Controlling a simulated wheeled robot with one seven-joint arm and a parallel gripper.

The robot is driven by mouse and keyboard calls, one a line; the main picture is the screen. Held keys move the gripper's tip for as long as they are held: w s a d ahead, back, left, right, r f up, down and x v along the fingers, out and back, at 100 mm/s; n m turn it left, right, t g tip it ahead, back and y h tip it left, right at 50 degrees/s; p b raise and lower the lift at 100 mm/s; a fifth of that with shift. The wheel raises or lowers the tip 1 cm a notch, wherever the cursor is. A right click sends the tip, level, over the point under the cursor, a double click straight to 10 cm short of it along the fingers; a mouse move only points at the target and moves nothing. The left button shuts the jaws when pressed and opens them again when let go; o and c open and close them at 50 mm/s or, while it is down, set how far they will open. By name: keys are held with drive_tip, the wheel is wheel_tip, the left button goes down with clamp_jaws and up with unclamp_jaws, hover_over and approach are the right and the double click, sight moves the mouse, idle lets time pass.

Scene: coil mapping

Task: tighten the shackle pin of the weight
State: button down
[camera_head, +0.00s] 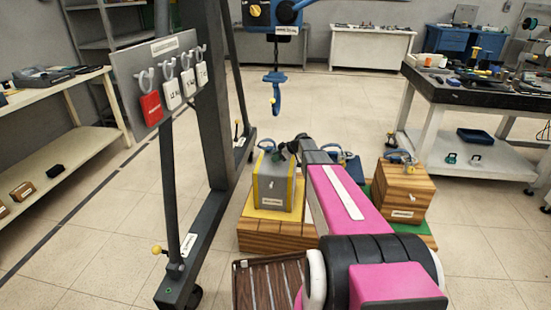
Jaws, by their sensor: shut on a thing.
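The weight (273,188) is a grey block with yellow edges and a label, standing upright on a yellow-topped wooden block (278,237) in the middle of the view. A blue shackle (266,146) shows at its top left. My gripper (283,153) is low over the weight's top, at the right side of the shackle, and is shut on the shackle pin. The pin itself is mostly hidden by the dark fingers, and its thread cannot be seen. My pink and black arm reaches in from the lower right.
A wooden weight (402,190) stands on a green mat to the right. Another blue shackle (346,156) shows behind my arm. A blue hook (274,90) hangs from the hoist above. The gantry's dark frame (215,110) with a tag board (160,78) stands left. A slatted crate (262,285) is in front.

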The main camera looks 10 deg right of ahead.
idle(0.3)
drive_tip(key=c, duration=1.2)
unclamp_jaws()
drive_tip(key=shift+c, duration=0.2)
drive_tip(key=shift+d, duration=0.1)
drive_tip(key=v, duration=1)
drive_tip(key=shift+s+d, duration=0.2)
drive_tip(key=shift+d, duration=0.2)
